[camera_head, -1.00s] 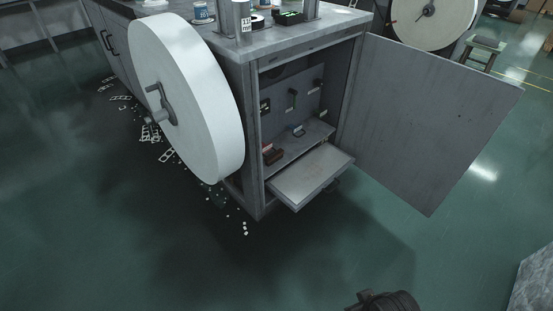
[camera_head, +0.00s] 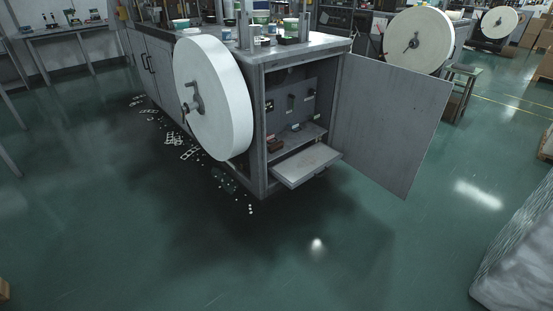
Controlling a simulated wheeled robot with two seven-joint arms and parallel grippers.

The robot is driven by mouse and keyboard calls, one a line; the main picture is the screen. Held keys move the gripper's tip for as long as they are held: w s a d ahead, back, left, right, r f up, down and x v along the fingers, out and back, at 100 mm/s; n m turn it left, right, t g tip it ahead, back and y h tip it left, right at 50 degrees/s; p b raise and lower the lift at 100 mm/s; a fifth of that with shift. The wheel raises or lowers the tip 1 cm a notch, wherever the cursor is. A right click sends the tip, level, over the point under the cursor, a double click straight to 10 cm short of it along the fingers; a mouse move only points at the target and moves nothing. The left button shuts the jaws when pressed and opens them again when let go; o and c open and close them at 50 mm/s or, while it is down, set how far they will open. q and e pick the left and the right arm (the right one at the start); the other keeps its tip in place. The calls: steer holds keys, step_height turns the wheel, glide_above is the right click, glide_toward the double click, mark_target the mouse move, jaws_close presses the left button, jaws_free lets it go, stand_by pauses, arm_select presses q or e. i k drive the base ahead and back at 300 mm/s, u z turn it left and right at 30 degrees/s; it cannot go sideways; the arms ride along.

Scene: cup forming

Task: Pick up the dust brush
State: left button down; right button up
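I cannot make out the dust brush for certain. A small brown object (camera_head: 275,145) lies on the shelf inside the open cabinet (camera_head: 257,130), at its left, but it is too small to identify. A flat grey tray (camera_head: 306,164) sticks out of the cabinet below that shelf. Neither of my grippers is in view.
A large white paper roll (camera_head: 222,100) is mounted on the machine's left side. The grey cabinet door (camera_head: 388,125) stands open to the right. White scraps (camera_head: 190,152) litter the floor. A wrapped pallet (camera_head: 520,250) is at lower right. The green floor in front is clear.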

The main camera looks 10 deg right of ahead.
mark_target(275, 147)
steer(key=z, duration=0.4)
steer(key=i, duration=0.45)
steer(key=z, duration=0.5)
steer(key=i, duration=1.6)
steer(key=u, duration=1.3)
steer(key=i, duration=0.45)
steer(key=u, duration=0.5)
